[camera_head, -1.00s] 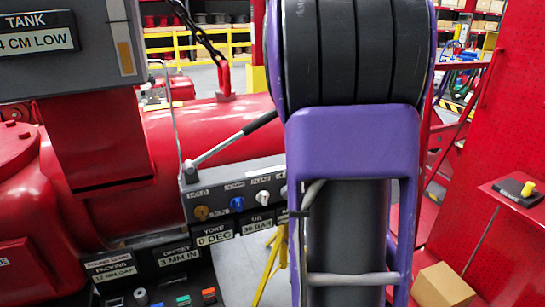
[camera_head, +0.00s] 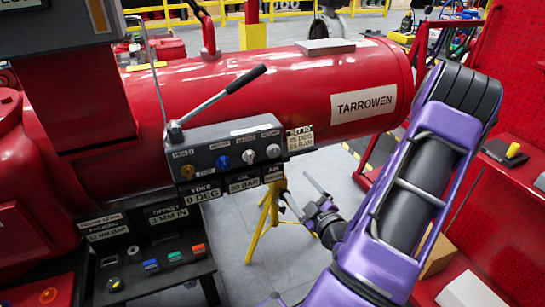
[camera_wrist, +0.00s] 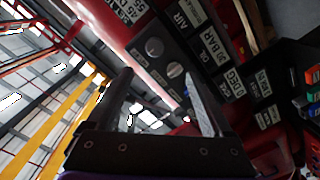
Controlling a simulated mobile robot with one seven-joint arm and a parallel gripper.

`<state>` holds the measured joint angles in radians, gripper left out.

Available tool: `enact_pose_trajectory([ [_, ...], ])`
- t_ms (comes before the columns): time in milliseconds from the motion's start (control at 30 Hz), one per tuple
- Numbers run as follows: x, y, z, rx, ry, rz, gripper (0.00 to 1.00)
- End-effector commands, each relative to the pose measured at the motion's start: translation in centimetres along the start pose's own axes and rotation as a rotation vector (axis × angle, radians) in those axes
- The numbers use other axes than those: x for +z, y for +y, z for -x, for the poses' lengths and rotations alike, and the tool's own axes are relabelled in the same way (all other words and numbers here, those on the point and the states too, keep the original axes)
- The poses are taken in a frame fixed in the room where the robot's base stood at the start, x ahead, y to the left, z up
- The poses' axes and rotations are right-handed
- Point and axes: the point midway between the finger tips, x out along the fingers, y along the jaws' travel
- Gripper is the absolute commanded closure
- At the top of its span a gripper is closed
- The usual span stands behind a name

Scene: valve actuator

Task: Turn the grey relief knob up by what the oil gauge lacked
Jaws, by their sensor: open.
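A dark control box (camera_head: 232,140) carries a row of knobs: one brass, one blue and two pale ones. The rightmost knob (camera_head: 273,151) looks grey; it also shows in the wrist view (camera_wrist: 155,47), beside a paler knob (camera_wrist: 175,70). The small labels above the knobs are too blurred to read surely. Below them, the oil plate (camera_head: 243,185) appears to read 30 BAR. My gripper (camera_head: 302,194) is open and empty, low and right of the box, apart from the knobs. In the wrist view its fingers (camera_wrist: 160,100) stand apart with the knobs beyond them.
A lever (camera_head: 222,98) rises over the box. A placard (camera_head: 299,138) with figures in DEG and BAR hangs at its right end. A yellow stand (camera_head: 264,220) is behind my gripper. A red cylinder marked TARROWEN (camera_head: 363,106) lies above. Coloured buttons (camera_head: 174,256) sit lower left.

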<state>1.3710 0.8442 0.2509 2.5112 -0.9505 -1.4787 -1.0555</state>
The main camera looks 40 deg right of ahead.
Motion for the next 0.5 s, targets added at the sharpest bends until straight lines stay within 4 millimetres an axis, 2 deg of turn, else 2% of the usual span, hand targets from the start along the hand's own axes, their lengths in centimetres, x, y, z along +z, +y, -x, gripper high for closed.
enact_pose_trajectory([
  [167,-0.1,0.2,0.9,0.052,0.022,-0.039,0.15],
  [500,0.4,0.2,-0.5,0.053,0.025,-0.031,0.15],
])
